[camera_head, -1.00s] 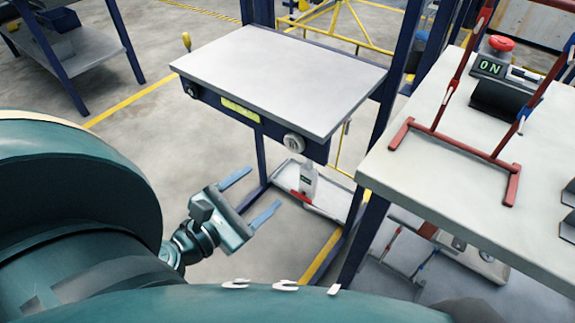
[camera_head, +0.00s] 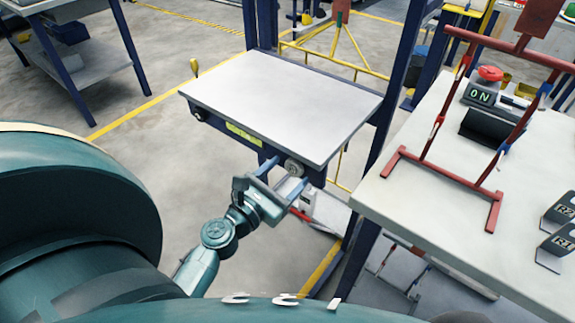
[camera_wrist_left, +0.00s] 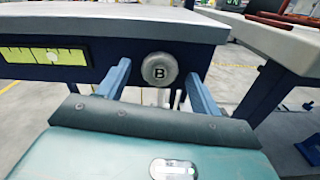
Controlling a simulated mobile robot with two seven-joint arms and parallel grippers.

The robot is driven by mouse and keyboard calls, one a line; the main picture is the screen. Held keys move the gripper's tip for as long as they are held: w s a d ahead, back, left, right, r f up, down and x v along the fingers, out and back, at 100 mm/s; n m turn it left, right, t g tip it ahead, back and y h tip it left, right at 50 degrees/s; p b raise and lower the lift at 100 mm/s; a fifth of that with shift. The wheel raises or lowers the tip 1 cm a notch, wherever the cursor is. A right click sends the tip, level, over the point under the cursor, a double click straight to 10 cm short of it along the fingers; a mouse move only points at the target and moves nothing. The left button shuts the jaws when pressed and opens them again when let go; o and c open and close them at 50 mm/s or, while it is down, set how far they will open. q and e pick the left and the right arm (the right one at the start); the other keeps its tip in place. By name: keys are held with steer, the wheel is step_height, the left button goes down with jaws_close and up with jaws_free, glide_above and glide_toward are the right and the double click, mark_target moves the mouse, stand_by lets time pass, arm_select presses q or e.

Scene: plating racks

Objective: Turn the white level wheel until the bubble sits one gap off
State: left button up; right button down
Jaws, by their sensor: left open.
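The white level wheel (camera_head: 293,168), marked B in the left wrist view (camera_wrist_left: 159,69), sits on the front of the table's dark blue frame at its right end. My right gripper is not in view.
The grey tabletop (camera_head: 285,100) above the wheel is bare. A second knob (camera_head: 198,114) is at the frame's left end. A white bench (camera_head: 400,205) with a red rack (camera_head: 435,175) stands close on the right. A low shelf lies below.

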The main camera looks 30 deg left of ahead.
arm_select(q)
steer(key=shift+w, duration=0.5)
steer(key=c, duration=1)
